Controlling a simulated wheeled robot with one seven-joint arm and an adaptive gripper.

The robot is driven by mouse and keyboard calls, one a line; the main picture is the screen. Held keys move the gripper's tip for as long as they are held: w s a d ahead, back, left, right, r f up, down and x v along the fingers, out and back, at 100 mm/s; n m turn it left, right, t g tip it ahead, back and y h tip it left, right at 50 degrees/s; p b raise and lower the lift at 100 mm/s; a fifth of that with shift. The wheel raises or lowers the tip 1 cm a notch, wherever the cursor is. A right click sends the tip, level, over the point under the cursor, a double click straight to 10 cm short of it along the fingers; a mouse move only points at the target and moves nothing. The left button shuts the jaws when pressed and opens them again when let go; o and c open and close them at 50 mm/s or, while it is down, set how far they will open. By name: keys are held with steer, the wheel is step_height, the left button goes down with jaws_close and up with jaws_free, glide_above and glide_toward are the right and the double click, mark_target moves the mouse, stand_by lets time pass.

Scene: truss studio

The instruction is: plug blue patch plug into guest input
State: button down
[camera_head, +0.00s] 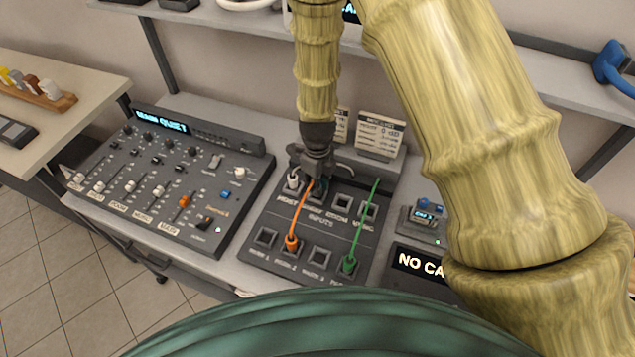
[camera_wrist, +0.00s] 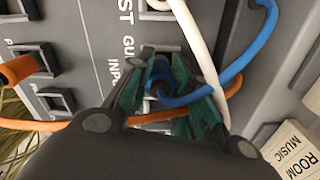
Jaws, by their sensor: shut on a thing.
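My gripper (camera_head: 313,178) is over the upper row of the black patch panel (camera_head: 265,222). In the wrist view my gripper (camera_wrist: 172,95) is shut, its green pads on either side of the blue patch plug (camera_wrist: 162,84). The blue cable (camera_wrist: 225,80) curves away to the right. The plug is at the socket by the "GU" lettering, the guest input (camera_wrist: 147,53), whose opening is mostly covered by the fingers. I cannot tell how deep the plug sits. In the head view the plug is hidden by my gripper.
A white plug (camera_head: 293,181) stands left of my gripper; its cable (camera_wrist: 200,45) passes close by. An orange cable (camera_head: 301,215) runs from a lower-row plug up under my fingers. A green cable (camera_head: 362,225) rises at the right. A mixer (camera_head: 165,175) stands left.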

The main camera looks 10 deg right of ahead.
steer(key=shift+f, duration=0.55)
steer(key=c, duration=1.6)
jaws_free()
steer(key=shift+o, duration=0.2)
steer(key=shift+r+p, duration=3.95)
steer(key=shift+r, duration=1.6)
